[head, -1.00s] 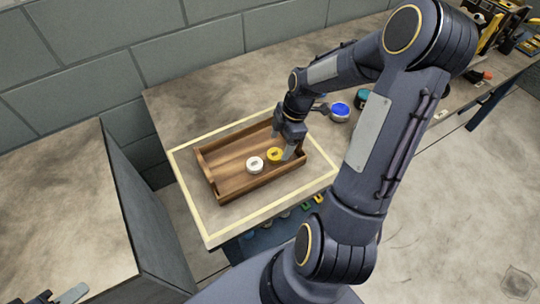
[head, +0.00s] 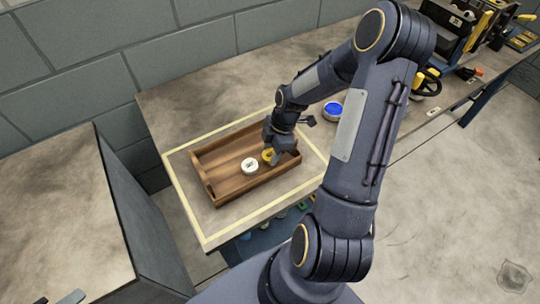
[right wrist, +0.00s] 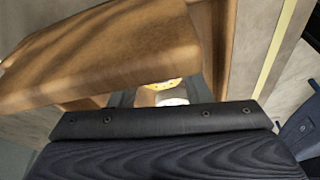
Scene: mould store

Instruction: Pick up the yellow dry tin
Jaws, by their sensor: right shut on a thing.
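The yellow dry tin (head: 267,156) is in the wooden tray (head: 232,187), toward its right part. My right gripper (head: 275,155) reaches down into the tray and is shut on the yellow tin, partly covering it. In the right wrist view the yellow tin (right wrist: 165,84) shows between the grey fingers, largely hidden by the gripper body. A white tin (head: 249,166) stands in the tray just left of the yellow one, and it also shows in the right wrist view (right wrist: 172,101).
The tray sits inside a pale yellow outline (head: 190,212) on the bench. A blue-topped tin (head: 332,110) stands behind, beside my right arm. Equipment (head: 460,30) crowds the bench's far right. A grey block wall runs behind; another worktop (head: 60,215) is at the left.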

